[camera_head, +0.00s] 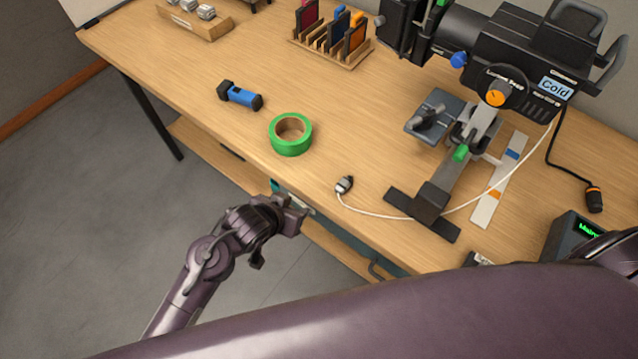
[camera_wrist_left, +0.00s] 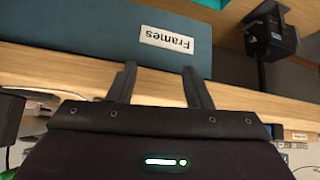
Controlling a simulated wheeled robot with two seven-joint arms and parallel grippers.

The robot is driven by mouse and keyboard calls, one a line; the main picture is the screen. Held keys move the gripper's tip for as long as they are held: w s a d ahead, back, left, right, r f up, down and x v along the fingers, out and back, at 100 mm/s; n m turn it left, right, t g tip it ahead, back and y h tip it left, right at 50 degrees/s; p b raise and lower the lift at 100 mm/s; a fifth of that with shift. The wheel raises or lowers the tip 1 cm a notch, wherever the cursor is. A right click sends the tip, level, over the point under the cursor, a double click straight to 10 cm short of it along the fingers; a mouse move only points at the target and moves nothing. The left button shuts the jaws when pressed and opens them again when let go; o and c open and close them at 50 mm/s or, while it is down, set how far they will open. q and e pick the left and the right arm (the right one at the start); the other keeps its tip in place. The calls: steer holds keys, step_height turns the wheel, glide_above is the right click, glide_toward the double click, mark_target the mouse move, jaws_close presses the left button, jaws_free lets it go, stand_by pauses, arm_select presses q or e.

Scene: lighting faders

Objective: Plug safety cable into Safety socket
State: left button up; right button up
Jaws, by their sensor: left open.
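A white cable (camera_head: 375,214) lies on the table and runs up to the lamp (camera_head: 500,60), with a small grey plug (camera_head: 344,184) at its loose end near the front edge. A black cable with a dark, orange-banded plug (camera_head: 594,199) hangs down from the lamp onto the table at the right. No cable label is readable, and I cannot make out a socket marked Safety. My left gripper (camera_head: 297,213) is at the table's front edge, left of and nearer than the grey plug. Its two fingers (camera_wrist_left: 159,75) are apart and empty. My right gripper is not in view.
A green tape roll (camera_head: 290,135) and a blue torch (camera_head: 240,96) lie left of the plug. A filter rack (camera_head: 330,50) stands behind. A dark box with a green display (camera_head: 572,238) is at the right. A teal box labelled Frames (camera_wrist_left: 100,35) shows in the wrist view.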

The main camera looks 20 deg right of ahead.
arm_select(q)
steer(key=m+p, duration=0.1)
glide_toward(339, 188)
steer(key=w+a+f, duration=0.2)
steer(key=a+f, duration=0.1)
steer(key=a, duration=0.1)
steer(key=s+d+r+m+h, duration=0.2)
steer(key=d, duration=0.1)
steer(key=b+x, duration=0.6)
steer(key=x, duration=0.1)
steer(key=shift+w+d+f, duration=0.1)
steer(key=shift+w+f, duration=0.2)
steer(key=shift+w+d+f, duration=0.25)
steer(key=shift+d+f, duration=0.1)
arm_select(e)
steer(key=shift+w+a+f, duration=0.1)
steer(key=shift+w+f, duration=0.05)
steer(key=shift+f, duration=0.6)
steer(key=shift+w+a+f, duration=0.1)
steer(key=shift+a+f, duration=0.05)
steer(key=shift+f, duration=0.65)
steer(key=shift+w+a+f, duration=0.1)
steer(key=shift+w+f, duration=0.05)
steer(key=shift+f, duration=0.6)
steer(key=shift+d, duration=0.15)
